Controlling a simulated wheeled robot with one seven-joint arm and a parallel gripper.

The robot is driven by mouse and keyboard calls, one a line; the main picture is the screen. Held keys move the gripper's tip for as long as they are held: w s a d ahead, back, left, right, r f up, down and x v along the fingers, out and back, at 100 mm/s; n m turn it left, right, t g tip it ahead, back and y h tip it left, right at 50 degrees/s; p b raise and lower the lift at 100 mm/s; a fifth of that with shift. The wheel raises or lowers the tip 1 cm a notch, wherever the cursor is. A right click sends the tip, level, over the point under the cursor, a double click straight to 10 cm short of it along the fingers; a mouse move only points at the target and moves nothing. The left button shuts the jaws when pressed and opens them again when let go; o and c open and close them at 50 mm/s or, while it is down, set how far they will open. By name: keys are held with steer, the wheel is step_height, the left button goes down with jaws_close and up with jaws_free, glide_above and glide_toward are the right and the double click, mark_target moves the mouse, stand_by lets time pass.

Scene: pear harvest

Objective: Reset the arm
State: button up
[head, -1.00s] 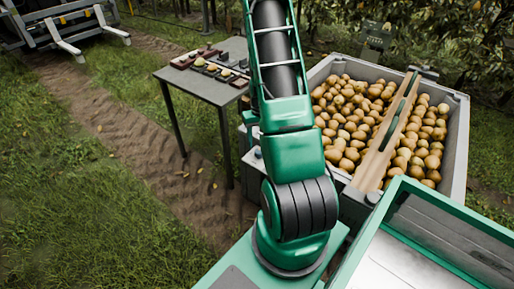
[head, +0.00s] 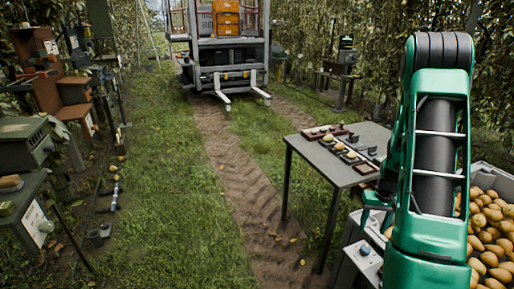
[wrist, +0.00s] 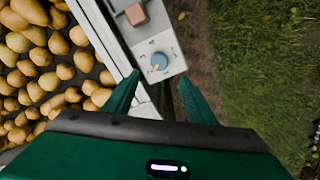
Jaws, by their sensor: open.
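My green arm (head: 435,150) is folded on the right of the head view, its elbow high. In the wrist view my gripper (wrist: 160,97) is open and empty, its two green fingers apart. The gripper points down over the edge of the pear bin (wrist: 118,48). A grey box with a blue dial (wrist: 159,62) lies below and between the fingers. Part of the gripper shows beside the arm in the head view, mostly hidden.
Pears (head: 490,235) fill the bin at the right. A grey table (head: 340,170) with trays of small items stands left of the arm. A forklift-like vehicle (head: 228,65) with orange crates is at the back. Stands (head: 25,150) line the left. Grass and a dirt track lie between.

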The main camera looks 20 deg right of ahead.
steer(key=s+a+r, duration=0.4)
steer(key=a+r, duration=0.1)
steer(key=r, duration=0.4)
steer(key=s+a+r, duration=0.3)
steer(key=a+r, duration=0.2)
steer(key=r, duration=0.4)
steer(key=s+a+r, duration=0.3)
steer(key=s+a, duration=0.2)
steer(key=s, duration=0.2)
steer(key=s+a+r, duration=0.4)
steer(key=s+a, duration=0.2)
steer(key=s, duration=0.1)
steer(key=shift+r+m, duration=0.15)
steer(key=shift+m, duration=0.25)
